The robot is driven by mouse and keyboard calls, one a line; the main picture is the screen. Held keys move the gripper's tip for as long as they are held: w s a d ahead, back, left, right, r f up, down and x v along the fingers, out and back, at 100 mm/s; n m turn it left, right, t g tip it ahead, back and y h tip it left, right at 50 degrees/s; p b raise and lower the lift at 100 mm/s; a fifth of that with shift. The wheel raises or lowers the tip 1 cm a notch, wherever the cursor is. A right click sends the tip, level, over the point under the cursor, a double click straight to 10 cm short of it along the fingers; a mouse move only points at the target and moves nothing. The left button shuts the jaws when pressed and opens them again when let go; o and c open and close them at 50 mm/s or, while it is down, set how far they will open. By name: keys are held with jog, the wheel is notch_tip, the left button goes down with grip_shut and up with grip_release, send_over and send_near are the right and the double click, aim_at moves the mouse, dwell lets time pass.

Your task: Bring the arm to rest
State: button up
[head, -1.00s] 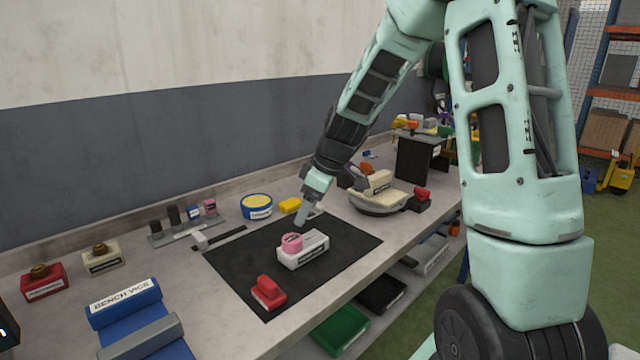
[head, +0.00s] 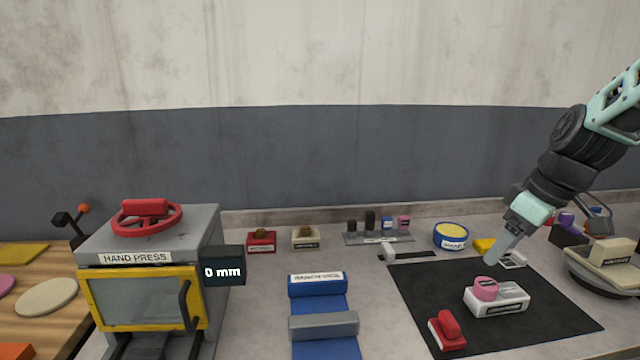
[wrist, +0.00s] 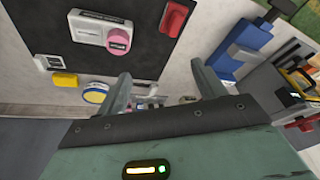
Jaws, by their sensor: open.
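My gripper (head: 503,249) hangs above the back part of the black mat (head: 429,297), on the right in the head view. In the wrist view its two fingers (wrist: 163,85) stand wide apart with nothing between them. A white block with a pink round piece on it (head: 497,300) sits on the mat, in front of and below the fingertips, apart from them. It also shows at the top of the wrist view (wrist: 97,33). The rest of my arm runs out of the head view at the right edge.
A red-handled block (head: 447,331) stands on the mat's front left. A round blue and yellow tin (head: 451,237) and a yellow block (head: 484,245) lie behind the mat. The turntable (head: 596,275) stands at the right. A blue bench vice (head: 322,310) and hand press (head: 145,290) stand left.

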jog(key=s+a+f+g, duration=0.1)
jog(key=s+a, duration=0.3)
jog(key=a, duration=0.3)
jog(key=s+a+f+g, duration=0.1)
jog(key=s+a+f, duration=0.1)
jog(key=s+a, duration=0.4)
jog(key=s+a+f+h, duration=0.1)
jog(key=s+a, duration=0.3)
jog(key=s, duration=0.2)
jog(key=s+a+f+n+h, duration=0.1)
jog(key=s+a, duration=0.3)
jog(key=s, duration=0.3)
jog(key=shift+a+f+g, duration=0.25)
jog(key=shift+f+g, duration=0.05)
jog(key=shift+g, duration=0.1)
